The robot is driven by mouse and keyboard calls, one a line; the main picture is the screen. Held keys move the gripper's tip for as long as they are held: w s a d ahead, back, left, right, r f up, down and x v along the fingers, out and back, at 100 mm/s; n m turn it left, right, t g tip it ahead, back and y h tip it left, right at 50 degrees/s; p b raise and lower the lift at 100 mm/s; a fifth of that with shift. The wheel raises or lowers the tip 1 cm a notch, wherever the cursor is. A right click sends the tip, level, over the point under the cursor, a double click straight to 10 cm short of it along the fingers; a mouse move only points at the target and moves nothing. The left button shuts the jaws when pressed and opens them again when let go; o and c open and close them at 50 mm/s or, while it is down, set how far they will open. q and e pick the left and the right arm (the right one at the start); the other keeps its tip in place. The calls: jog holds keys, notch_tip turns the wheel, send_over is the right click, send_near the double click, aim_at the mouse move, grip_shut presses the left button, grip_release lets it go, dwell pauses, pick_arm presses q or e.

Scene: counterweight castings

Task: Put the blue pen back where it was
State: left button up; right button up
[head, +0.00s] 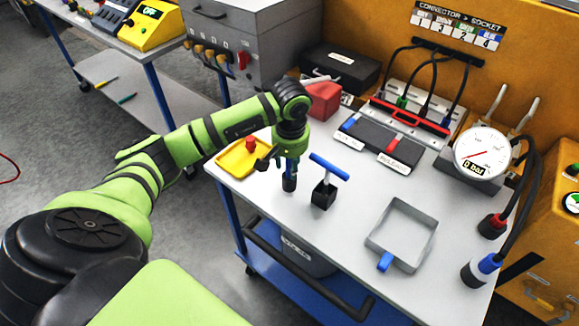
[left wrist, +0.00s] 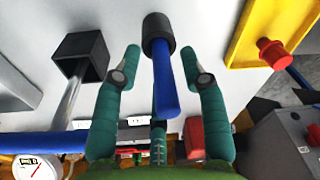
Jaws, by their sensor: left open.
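The blue pen (left wrist: 166,85) shows in the left wrist view as a blue stick with its far end at a black round cup or cap (left wrist: 157,30). In the head view its dark lower part (head: 289,184) stands roughly upright at the table's front left, its top mostly hidden by my gripper. My left gripper (head: 280,160) points down over it. I cannot tell whether the black part is a holder or part of the pen. My right gripper is not in view.
A blue T-handle tool (head: 329,166) in a black block (head: 323,195) stands close to the right. A yellow tray (head: 229,160) with a red knob (head: 251,144) is close to the left. A grey square frame (head: 372,240) lies front right; a gauge (head: 481,154) stands behind.

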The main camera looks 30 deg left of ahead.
pick_arm(q)
notch_tip(320, 180, up, 10)
jog(key=s+b, duration=0.1)
jog(key=b, duration=0.2)
jog(key=shift+d+r, duration=0.2)
jog(key=shift+d, duration=0.15)
